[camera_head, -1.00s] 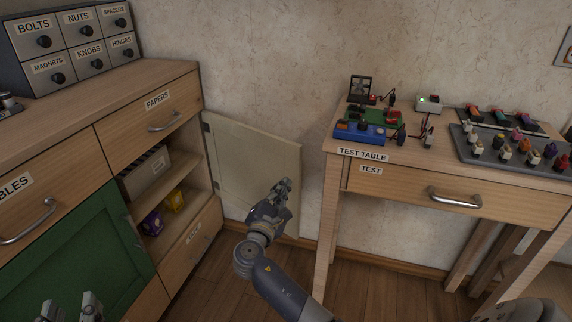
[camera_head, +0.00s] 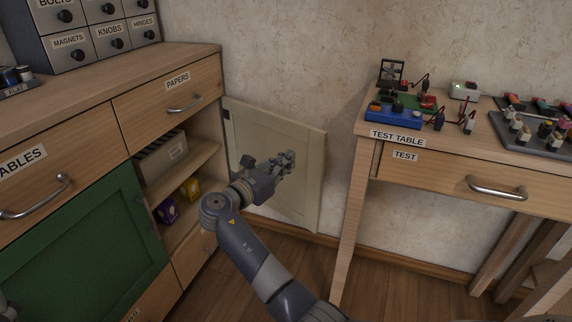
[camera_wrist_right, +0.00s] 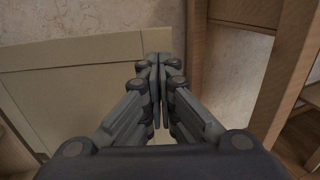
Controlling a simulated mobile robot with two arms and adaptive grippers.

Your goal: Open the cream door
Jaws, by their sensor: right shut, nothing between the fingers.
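The cream door (camera_head: 303,185) stands swung wide open on the right side of the wooden cabinet, hinged at the cabinet's edge. Its inner face shows, and the shelves behind it are exposed. My right gripper (camera_head: 286,160) is in front of the door's inner face, shut and empty. In the right wrist view the closed fingertips (camera_wrist_right: 160,62) overlap the door's far edge, and the door (camera_wrist_right: 75,75) fills the left side. I cannot tell whether the fingers touch the door. My left gripper is not clearly in view.
A green door (camera_head: 85,235) is closed at left. The test table (camera_head: 455,165) stands at right, with wall between it and the cream door.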

